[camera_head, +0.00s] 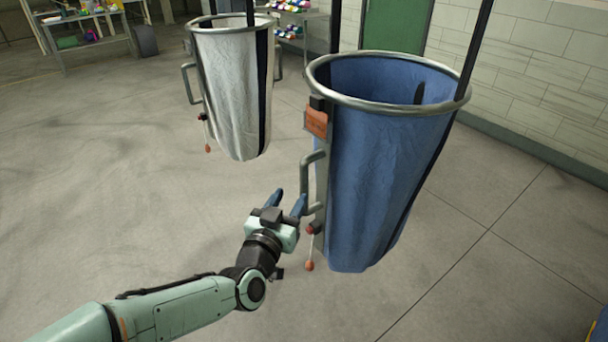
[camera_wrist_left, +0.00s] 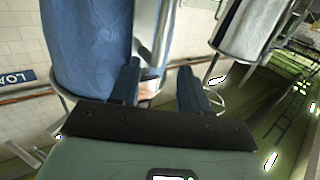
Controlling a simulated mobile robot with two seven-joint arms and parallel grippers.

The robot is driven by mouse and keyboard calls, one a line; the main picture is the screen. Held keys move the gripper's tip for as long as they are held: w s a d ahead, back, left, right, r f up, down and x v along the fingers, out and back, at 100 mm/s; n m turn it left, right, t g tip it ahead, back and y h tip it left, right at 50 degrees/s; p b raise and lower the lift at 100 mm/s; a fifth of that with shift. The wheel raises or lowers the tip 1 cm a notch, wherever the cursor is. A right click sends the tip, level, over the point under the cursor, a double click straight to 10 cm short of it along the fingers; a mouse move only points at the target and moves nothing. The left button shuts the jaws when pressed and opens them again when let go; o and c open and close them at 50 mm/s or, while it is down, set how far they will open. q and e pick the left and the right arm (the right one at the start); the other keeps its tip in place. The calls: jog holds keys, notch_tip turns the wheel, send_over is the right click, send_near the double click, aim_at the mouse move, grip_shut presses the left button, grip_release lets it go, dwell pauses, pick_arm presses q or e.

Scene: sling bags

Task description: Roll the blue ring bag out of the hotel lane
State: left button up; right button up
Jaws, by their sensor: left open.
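The blue ring bag (camera_head: 385,170) hangs from a grey metal ring on dark straps, right of the middle in the head view; it fills the upper left of the left wrist view (camera_wrist_left: 85,45). On its left side are a grey handle (camera_head: 307,183), an orange tag (camera_head: 316,122) and a cord with an orange knob (camera_head: 309,265). My left gripper (camera_head: 287,201) is open just left of the handle's lower part. In the left wrist view the handle shows beyond the fingers (camera_wrist_left: 159,75); I cannot tell whether they touch it. My right gripper is out of view.
A white ring bag (camera_head: 228,85) hangs behind and to the left, with a gap between the bags. A tiled wall (camera_head: 530,75) and a green door (camera_head: 394,25) stand behind. A table (camera_head: 95,42) is at the far left. The floor in front is clear.

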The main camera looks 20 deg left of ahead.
aim_at(302, 177)
pick_arm(q)
jog(key=w, duration=0.6)
jog(key=w+p, duration=0.1)
jog(key=w, duration=0.3)
jog(key=shift+d, duration=0.3)
jog(key=shift+c, duration=0.4)
grip_shut()
